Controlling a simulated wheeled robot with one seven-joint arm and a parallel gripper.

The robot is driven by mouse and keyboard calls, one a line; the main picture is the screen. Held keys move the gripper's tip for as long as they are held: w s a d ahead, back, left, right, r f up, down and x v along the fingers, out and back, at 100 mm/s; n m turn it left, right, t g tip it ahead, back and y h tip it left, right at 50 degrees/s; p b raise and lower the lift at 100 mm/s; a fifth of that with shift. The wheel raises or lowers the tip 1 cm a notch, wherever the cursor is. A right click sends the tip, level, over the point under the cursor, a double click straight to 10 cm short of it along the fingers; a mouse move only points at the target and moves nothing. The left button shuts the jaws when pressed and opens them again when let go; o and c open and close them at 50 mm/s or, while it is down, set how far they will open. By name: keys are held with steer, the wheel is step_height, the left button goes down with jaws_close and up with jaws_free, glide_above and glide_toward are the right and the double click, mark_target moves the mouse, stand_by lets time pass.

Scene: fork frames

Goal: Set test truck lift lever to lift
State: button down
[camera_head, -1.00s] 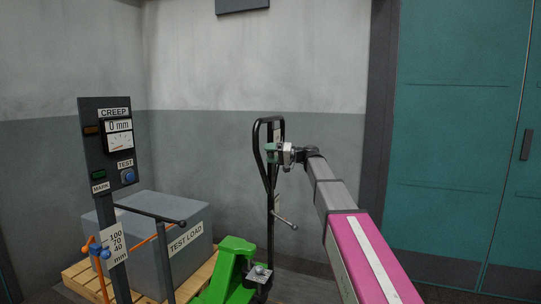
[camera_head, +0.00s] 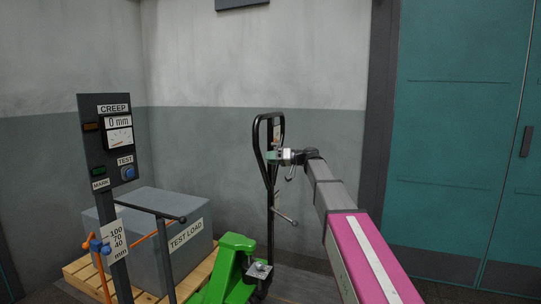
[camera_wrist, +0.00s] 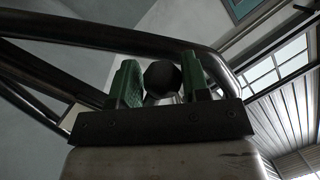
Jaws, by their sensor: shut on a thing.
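The green test truck (camera_head: 237,262) stands at the pallet with its black loop handle (camera_head: 256,146) upright. The handle's dark bars (camera_wrist: 90,35) cross the wrist view. My gripper (camera_head: 273,156) is at the right side of the loop. In the wrist view, its green fingers (camera_wrist: 163,84) are closed around a dark round knob (camera_wrist: 162,76), which looks like the end of the lift lever. The rest of the lever is mostly hidden by the fingers and palm. A small label plate (camera_head: 277,133) sits in the loop above the fingers; its text is unreadable.
A grey TEST LOAD block (camera_head: 165,215) rests on a wooden pallet (camera_head: 197,281). A gauge post with a CREEP panel (camera_head: 103,140) reading 0 mm stands at the left. A teal door (camera_head: 460,130) is at the right. A thin bar (camera_head: 285,216) juts right from the handle shaft.

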steer(key=shift+w+f+n, duration=0.2)
steer(key=shift+f+n, duration=0.05)
steer(key=shift+n, duration=0.15)
steer(key=c, duration=0.6)
jaws_free()
steer(key=shift+d, duration=0.1)
steer(key=d, duration=0.3)
steer(key=s+d, duration=0.1)
steer(key=d, duration=0.3)
steer(key=s+d+r, duration=0.1)
steer(key=d, duration=0.2)
steer(key=shift+d, duration=0.25)
steer(key=shift+f, duration=0.1)
